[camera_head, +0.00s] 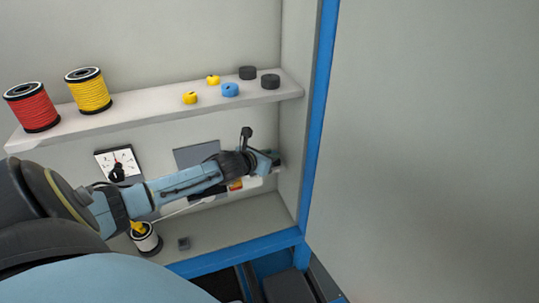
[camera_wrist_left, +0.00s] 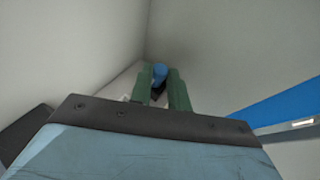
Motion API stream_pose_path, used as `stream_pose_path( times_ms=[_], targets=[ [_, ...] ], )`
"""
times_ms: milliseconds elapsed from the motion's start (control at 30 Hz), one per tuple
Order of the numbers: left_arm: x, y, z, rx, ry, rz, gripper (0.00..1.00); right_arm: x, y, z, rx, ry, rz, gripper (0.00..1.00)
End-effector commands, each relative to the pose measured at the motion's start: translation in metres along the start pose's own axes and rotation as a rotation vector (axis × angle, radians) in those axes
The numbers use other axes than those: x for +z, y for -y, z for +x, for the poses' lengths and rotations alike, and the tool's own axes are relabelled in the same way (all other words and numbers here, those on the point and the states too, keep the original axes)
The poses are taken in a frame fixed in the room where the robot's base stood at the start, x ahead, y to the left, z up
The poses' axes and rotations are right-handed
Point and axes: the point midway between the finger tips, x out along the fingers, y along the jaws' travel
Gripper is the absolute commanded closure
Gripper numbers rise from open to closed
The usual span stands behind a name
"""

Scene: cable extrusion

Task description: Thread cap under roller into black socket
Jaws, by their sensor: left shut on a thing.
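My left gripper (camera_head: 272,158) is at the right end of the workspace, close to the right side wall. In the left wrist view its green fingers (camera_wrist_left: 164,90) are shut on a blue cap (camera_wrist_left: 159,72). A dark piece (camera_wrist_left: 158,93) shows between the fingers below the cap; I cannot tell whether it is the black socket. A white cable (camera_head: 190,208) runs right from a white spool (camera_head: 146,240) and passes behind my left arm. The roller is not clearly visible, and the cable's far end is hidden. My right gripper is not in view.
An upper shelf (camera_head: 150,113) holds a red spool (camera_head: 33,108), a yellow spool (camera_head: 88,91) and several small yellow, blue and black caps. A dial (camera_head: 118,164) and a grey panel (camera_head: 196,154) are on the back wall. A blue frame post (camera_head: 320,110) stands right.

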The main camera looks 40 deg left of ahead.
Motion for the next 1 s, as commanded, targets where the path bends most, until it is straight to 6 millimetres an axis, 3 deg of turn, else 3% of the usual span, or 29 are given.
stream_pose_path(
  times_ms=[767, 800, 933, 1000],
  targets=[
    [-0.0046, -0.0002, 0.0018, 0.0, 0.0, 0.0, 1.0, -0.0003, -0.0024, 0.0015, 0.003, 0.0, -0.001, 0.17],
    [-0.0045, -0.0002, 0.0018, 0.0, 0.0, 0.0, 0.77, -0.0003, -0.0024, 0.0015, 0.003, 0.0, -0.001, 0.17],
    [-0.0045, -0.0001, 0.0018, 0.0, 0.0, 0.0, 0.6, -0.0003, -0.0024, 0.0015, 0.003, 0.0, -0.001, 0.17],
    [-0.0045, -0.0001, 0.0018, 0.0, 0.0, 0.0, 0.57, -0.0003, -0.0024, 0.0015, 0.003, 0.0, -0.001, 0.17]
  ],
)
